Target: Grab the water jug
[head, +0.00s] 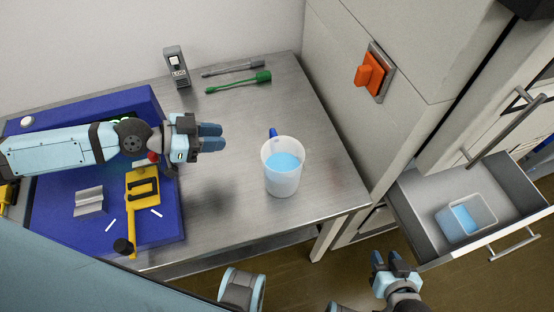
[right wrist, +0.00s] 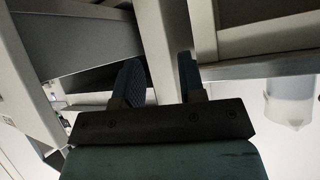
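The water jug (head: 283,168) is a translucent white pitcher with blue water and a blue handle (head: 273,132). It stands upright on the metal table, right of centre in the head view. My left gripper (head: 222,137) is over the table to the left of the jug, apart from it. Its two blue fingers appear close together, and any gap is unclear. My right gripper (head: 390,260) is low, in front of the table's right side and left of the open drawer, away from the jug. Its fingers are apart and empty in the right wrist view (right wrist: 160,70).
The metal table (head: 235,190) bears a blue board (head: 60,165) with a yellow part (head: 144,183), a grey device (head: 175,68) and a green tool (head: 240,82). A drawer (head: 420,195) stands open at right, holding a clear tub of blue liquid (head: 466,218). An orange switch (head: 370,72) is on the cabinet.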

